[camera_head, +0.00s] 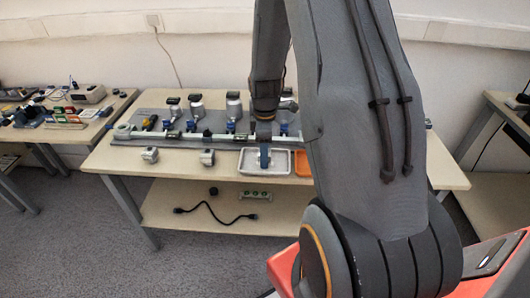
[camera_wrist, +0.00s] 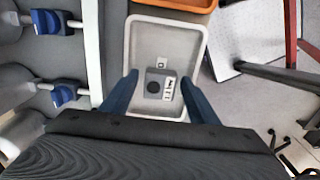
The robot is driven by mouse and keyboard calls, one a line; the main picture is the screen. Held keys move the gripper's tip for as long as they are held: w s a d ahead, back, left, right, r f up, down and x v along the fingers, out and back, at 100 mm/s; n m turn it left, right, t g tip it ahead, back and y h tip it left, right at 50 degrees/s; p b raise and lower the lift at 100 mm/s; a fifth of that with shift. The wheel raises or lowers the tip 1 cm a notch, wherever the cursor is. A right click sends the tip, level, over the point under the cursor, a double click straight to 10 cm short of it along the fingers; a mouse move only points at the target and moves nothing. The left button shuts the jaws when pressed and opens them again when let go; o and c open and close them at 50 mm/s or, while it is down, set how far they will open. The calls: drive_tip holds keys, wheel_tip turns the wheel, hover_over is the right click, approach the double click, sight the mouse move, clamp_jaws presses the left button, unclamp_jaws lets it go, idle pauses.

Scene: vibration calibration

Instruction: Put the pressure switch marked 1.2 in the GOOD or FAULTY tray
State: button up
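A small grey pressure switch (camera_wrist: 160,85) with a round black face and a white marked label shows in the wrist view, inside the outline of the white tray (camera_wrist: 134,50). The label is too small to read. My gripper (camera_wrist: 160,77) is open, with one blue finger on each side of the switch and a gap to it. In the head view my gripper (camera_head: 264,157) points down over the white tray (camera_head: 244,169), and its fingers hide the switch. The orange tray (camera_head: 301,171) is just right of it, partly hidden by my arm. I cannot read GOOD or FAULTY on either tray.
Two grey switch-like parts (camera_head: 150,154) (camera_head: 207,157) stand on the table (camera_head: 106,158) left of the white tray. Behind is a pipe rig (camera_head: 180,137) with gauges and blue-handled valves. A cable (camera_head: 215,216) and a power strip (camera_head: 256,195) lie on the lower shelf.

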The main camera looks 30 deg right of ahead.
drive_tip(key=shift+r, duration=0.1)
wheel_tip(320, 180, up, 11)
drive_tip(key=b, duration=0.2)
drive_tip(key=s+a+r+m, duration=0.2)
drive_tip(key=s+a+m, duration=0.9)
drive_tip(key=s+a, duration=0.4)
drive_tip(key=shift+s, duration=0.1)
idle(1.0)
